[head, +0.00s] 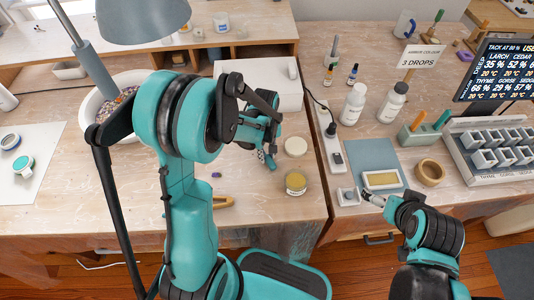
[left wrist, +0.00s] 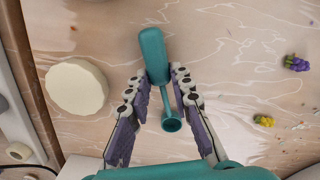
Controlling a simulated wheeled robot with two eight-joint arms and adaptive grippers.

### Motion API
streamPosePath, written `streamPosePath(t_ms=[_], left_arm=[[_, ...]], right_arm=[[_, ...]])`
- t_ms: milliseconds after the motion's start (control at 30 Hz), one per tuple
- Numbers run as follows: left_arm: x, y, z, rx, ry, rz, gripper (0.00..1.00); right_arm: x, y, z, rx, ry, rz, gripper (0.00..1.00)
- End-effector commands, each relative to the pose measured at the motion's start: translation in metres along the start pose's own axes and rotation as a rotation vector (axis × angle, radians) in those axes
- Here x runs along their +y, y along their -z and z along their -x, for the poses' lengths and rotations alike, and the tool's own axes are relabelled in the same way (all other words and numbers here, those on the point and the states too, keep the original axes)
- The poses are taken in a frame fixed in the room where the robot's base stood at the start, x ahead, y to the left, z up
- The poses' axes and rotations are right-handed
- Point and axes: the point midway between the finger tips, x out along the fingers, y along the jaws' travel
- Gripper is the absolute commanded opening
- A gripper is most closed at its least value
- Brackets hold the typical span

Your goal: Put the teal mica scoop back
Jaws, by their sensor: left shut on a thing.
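The teal mica scoop (left wrist: 152,57) is in the left wrist view, its handle toward the top and its small round bowl toward me. My left gripper (left wrist: 160,80) is shut on it, with one finger on each side near where handle and stem meet. In the head view my left gripper (head: 268,158) is over the left worktable, left of the open jar of gold powder (head: 296,184); the scoop cannot be made out there. I cannot tell its height above the table. My right gripper (head: 368,195) is by a small white block, its jaws too small to read.
A pale round lid (head: 296,146) lies behind the jar. A green holder (head: 420,136) with upright orange and teal handles stands on the right table, near two white bottles (head: 354,104), a wooden bowl (head: 430,173) and a framed mould (head: 382,180). A lamp (head: 143,18) overhangs the left.

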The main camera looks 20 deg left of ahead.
Motion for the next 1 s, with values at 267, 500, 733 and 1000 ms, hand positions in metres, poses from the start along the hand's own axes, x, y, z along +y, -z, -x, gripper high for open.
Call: streamPosePath(t_ms=[267,500,733,1000], left_arm=[[0.0,0.0,-0.004,0.0,0.0,0.0,0.4],[0.0,0.0,-0.004,0.0,0.0,0.0,0.46],[0.0,0.0,0.009,0.0,0.0,0.0,0.46],[0.0,0.0,0.066,0.0,0.0,0.0,0.46]], right_arm=[[0.0,-0.002,-0.003,0.0,0.0,0.0,1.0],[0.0,-0.002,-0.003,0.0,0.0,0.0,1.0],[0.0,-0.002,-0.003,0.0,0.0,0.0,1.0],[0.0,-0.002,-0.003,0.0,0.0,0.0,1.0]])
